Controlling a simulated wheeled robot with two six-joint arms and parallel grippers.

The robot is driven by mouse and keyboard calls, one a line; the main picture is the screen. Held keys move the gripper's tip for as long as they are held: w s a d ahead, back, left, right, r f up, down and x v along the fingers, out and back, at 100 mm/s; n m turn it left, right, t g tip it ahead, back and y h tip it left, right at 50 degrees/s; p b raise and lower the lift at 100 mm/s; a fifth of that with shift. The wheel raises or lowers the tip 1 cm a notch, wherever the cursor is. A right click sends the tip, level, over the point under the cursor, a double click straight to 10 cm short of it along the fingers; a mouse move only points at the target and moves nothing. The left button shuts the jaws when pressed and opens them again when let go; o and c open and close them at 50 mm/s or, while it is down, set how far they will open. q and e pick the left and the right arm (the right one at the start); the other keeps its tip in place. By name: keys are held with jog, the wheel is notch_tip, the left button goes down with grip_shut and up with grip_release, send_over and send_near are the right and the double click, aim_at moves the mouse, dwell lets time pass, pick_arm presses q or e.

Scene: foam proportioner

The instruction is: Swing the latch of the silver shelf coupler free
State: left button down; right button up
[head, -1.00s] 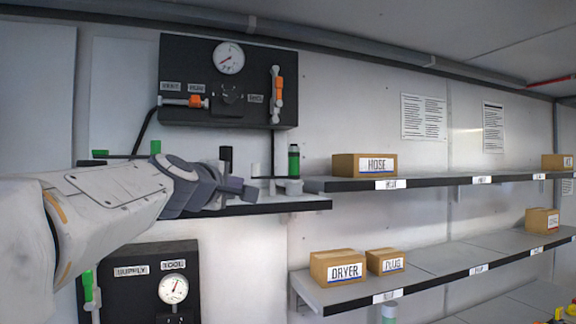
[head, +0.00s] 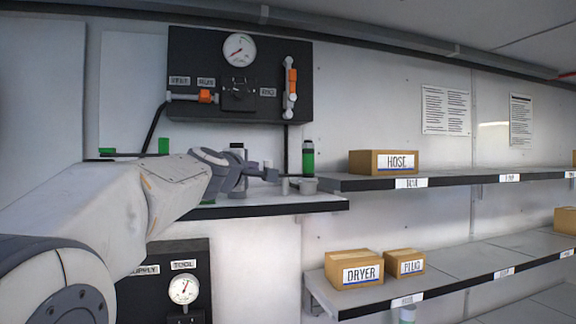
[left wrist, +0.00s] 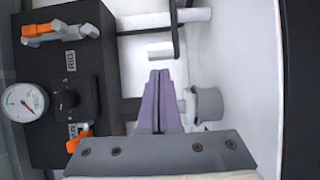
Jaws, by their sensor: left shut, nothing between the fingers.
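The silver-grey coupler (head: 306,185) appears as a small round, cup-like piece on the upper shelf (head: 270,210), near its right end. It also shows in the left wrist view (left wrist: 208,103), right of the fingers. I cannot make out its latch clearly. My left gripper (head: 277,175) is shut and empty, just left of and slightly above the coupler in the head view. Its purple-grey fingers (left wrist: 160,75) lie together in the left wrist view, with a visible sideways gap to the coupler's round part. They hide part of what lies behind them. My right gripper is out of view.
A black panel (head: 212,110) with a gauge and orange-handled valves hangs above the shelf. A green-and-black bottle (head: 308,160) stands behind the coupler. Boxes marked HOSE (head: 383,162) and DRYER (head: 354,269) sit on shelves to the right.

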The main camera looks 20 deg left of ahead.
pick_arm(q)
jog(key=shift+w+a+p, duration=0.15)
jog(key=shift+w+p, duration=0.2)
jog(key=shift+w, duration=1.6)
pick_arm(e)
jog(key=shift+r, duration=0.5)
